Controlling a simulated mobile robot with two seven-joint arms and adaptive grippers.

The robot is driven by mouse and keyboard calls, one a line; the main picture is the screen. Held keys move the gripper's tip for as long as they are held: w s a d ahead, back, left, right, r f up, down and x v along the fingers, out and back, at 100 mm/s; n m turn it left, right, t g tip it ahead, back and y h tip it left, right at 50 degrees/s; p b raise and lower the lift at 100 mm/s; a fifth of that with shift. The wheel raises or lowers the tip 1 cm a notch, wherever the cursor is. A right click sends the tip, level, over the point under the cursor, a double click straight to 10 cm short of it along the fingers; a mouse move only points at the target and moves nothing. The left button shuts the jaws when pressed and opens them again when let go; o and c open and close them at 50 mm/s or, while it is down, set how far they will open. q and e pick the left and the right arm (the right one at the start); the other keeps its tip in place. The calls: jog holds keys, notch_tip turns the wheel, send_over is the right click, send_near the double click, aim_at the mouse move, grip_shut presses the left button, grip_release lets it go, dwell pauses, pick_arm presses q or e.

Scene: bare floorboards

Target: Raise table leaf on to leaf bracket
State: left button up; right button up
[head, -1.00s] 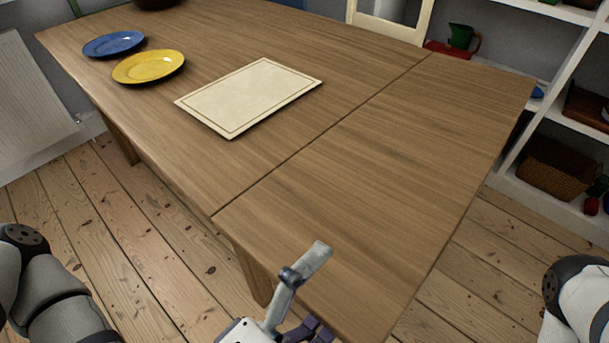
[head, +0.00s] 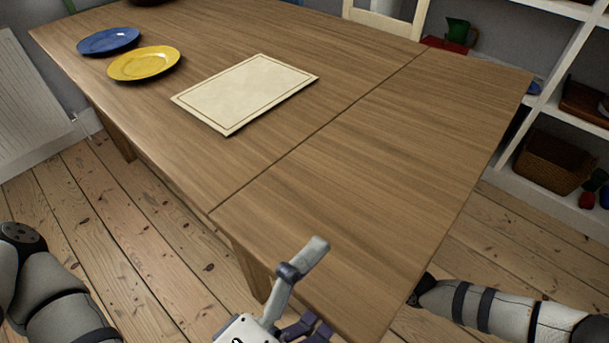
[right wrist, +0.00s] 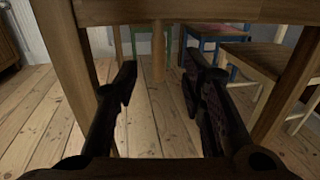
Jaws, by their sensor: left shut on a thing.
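The table leaf (head: 380,180) is the near right section of the wooden table top (head: 330,60). It looks about level with the top, with a thin seam between them. My left gripper (head: 308,285) is shut on the leaf's near edge, one finger above it and the other parts below. My right arm reaches in from the right, and its hand is hidden under the leaf in the head view. In the right wrist view my right gripper (right wrist: 158,75) is open and empty below the table. A wooden upright (right wrist: 158,50) shows between its fingers; I cannot tell whether it is the bracket.
A cream board (head: 245,92), a yellow plate (head: 144,63) and a blue plate (head: 108,41) lie on the table top. Shelves with a basket (head: 553,165) stand at the right. Chairs, including a wooden seat (right wrist: 265,60), stand beyond in the right wrist view.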

jog(key=x, duration=1.1)
jog(key=shift+w+a+r, duration=0.15)
jog(key=shift+w+a, duration=0.1)
jog(key=shift+w, duration=0.05)
jog(key=shift+c, duration=0.2)
grip_shut()
